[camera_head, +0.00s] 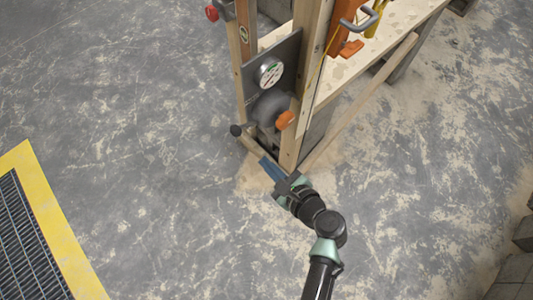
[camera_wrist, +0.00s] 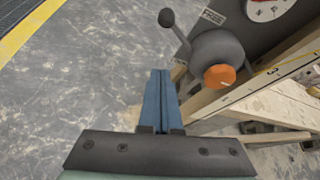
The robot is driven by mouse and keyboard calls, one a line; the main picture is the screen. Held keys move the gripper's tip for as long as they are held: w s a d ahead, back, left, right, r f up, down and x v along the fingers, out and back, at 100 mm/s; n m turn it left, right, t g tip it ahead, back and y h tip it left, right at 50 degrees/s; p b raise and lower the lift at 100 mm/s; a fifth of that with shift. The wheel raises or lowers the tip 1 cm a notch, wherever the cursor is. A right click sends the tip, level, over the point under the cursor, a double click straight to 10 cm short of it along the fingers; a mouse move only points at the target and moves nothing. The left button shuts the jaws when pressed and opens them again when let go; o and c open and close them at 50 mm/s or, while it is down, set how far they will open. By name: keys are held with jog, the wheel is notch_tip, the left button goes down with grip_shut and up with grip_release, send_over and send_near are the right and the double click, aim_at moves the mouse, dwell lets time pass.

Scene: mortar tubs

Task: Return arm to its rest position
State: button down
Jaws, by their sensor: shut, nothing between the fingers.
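My gripper (camera_head: 268,167) is at the end of my arm, near the foot of a wooden frame (camera_head: 292,130) in the head view. In the wrist view its blue fingers (camera_wrist: 160,95) lie together with nothing between them. My arm reaches up from the bottom of the head view, bent at the elbow. A grey rounded housing (camera_head: 268,107) with an orange knob (camera_head: 286,120) and a dark ball-ended lever (camera_head: 237,130) is just beyond the fingers. I cannot tell whether the fingertips touch the frame.
A dark panel with a round dial (camera_head: 270,72) is on the frame. A wooden bench top (camera_head: 385,30) and a slanting brace (camera_head: 365,95) extend right. A yellow-edged grate (camera_head: 50,225) lies at lower left. Grey blocks (camera_head: 515,275) stand at lower right. The floor (camera_head: 150,170) left of my arm is clear.

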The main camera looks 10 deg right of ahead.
jog(key=w+r+n+t+h+p, duration=0.15)
jog(key=w+r+n, duration=0.3)
jog(key=r, duration=0.75)
jog(key=w+a+r+n+t, duration=0.1)
jog(key=w+r+n+t, duration=0.4)
jog(key=r, duration=0.8)
jog(key=w+r+n+g+h, duration=0.1)
jog(key=w+r+n, duration=0.2)
jog(key=r+n, duration=0.65)
jog(key=s+a+r+n+t+h, duration=0.1)
jog(key=s+r+n+t, duration=0.1)
jog(key=r, duration=0.9)
jog(key=s+a+r+n+t, duration=0.1)
jog(key=s+r+t, duration=0.15)
jog(key=r, duration=0.75)
jog(key=s+a+r+n+t+h+p, duration=0.1)
jog(key=s+r+n+t, duration=0.3)
jog(key=s+r, duration=0.8)
notch_tip(320, 180, up, 4)
jog(key=shift+f+n+t+h, duration=0.25)
jog(key=shift+n+t+h, duration=0.05)
jog(key=shift+t+h, duration=0.6)
